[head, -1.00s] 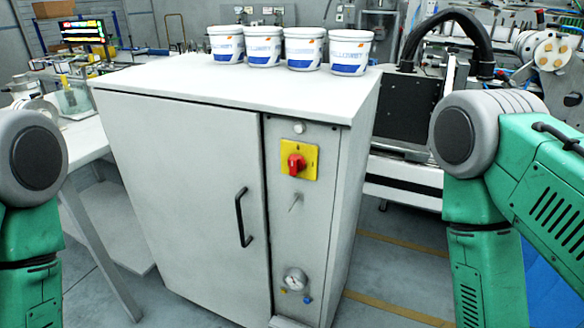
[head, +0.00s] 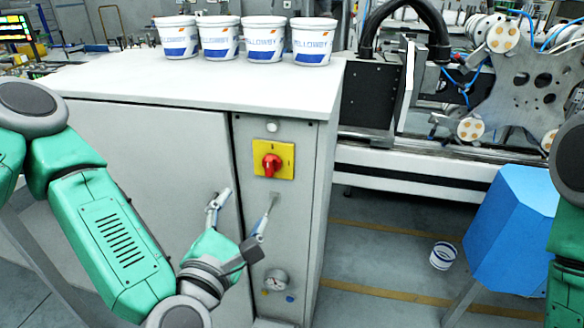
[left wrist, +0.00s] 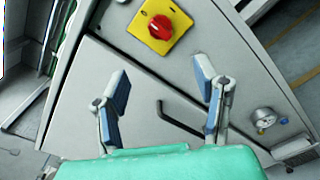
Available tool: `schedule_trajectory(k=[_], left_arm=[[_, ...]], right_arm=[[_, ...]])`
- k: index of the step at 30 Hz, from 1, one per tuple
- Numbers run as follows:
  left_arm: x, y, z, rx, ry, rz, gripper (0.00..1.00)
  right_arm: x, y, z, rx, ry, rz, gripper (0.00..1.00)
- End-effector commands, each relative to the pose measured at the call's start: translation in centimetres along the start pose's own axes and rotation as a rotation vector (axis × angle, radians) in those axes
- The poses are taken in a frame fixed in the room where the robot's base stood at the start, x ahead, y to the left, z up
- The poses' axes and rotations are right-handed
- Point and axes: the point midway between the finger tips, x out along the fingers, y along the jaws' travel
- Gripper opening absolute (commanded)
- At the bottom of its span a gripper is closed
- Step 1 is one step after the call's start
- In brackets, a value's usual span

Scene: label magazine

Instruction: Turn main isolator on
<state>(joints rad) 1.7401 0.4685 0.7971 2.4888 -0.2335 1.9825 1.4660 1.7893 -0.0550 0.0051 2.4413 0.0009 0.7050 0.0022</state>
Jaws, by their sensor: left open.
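The main isolator is a red rotary knob (head: 271,165) on a square yellow plate (head: 287,152), high on the narrow right panel of a grey cabinet (head: 150,140). The knob also shows at the top of the left wrist view (left wrist: 160,26). I cannot read its switch position for certain. My left gripper (head: 243,205) is open and empty, below the knob and in front of the cabinet. In the left wrist view its spread fingers (left wrist: 160,78) point up toward the plate, with the knob beyond the tips, apart from them. My right gripper is out of view.
The black door handle (left wrist: 180,118) lies behind my left fingers. A pressure gauge (head: 276,281) sits low on the panel. Several white tubs (head: 218,42) line the cabinet top.

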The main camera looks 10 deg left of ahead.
Motion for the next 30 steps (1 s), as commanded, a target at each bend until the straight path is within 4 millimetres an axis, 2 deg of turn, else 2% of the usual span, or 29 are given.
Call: schedule_trajectory(k=[5,18,21,30], left_arm=[[0.6,0.0,0.0,-0.017,-0.003,0.017,0.56],[3.0,0.5,-0.8,-0.023,-0.003,0.015,0.56],[5.5,0.7,-0.2,-0.019,-0.002,0.016,0.56],[11.4,0.4,0.1,-0.015,-0.002,0.013,0.56]], right_arm=[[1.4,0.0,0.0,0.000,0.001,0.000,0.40],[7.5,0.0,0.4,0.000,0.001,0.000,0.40],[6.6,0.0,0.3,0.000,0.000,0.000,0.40],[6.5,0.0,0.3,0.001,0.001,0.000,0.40]])
